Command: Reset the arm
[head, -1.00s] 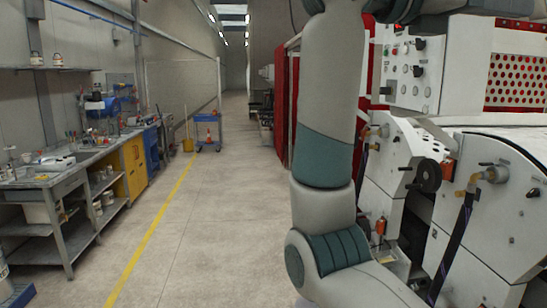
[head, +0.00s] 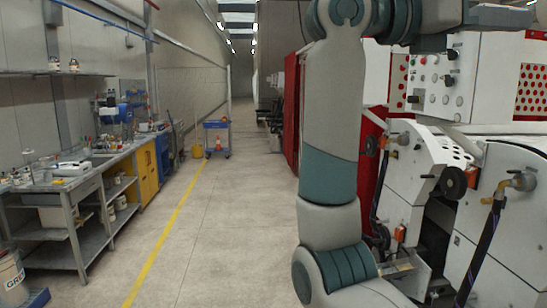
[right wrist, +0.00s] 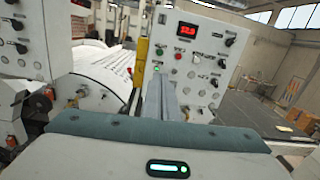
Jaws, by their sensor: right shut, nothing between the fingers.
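My right arm (head: 331,130) stands upright in the middle of the head view, bends at the top and reaches off to the upper right. My right gripper (head: 505,16) is at the upper right of the head view, partly cut off by the frame edge, above the machine's control panel (head: 445,82). In the right wrist view my right gripper (right wrist: 160,85) points forward, shut and empty, with the panel and its red display (right wrist: 187,31) beyond it. My left gripper is not in view.
The white roller coater (head: 500,225) fills the right side, with hoses and black knobs close to my arm. A workbench (head: 75,185) with tools stands at the left. A blue cart (head: 217,140) stands down the aisle. The floor (head: 220,220) between is clear.

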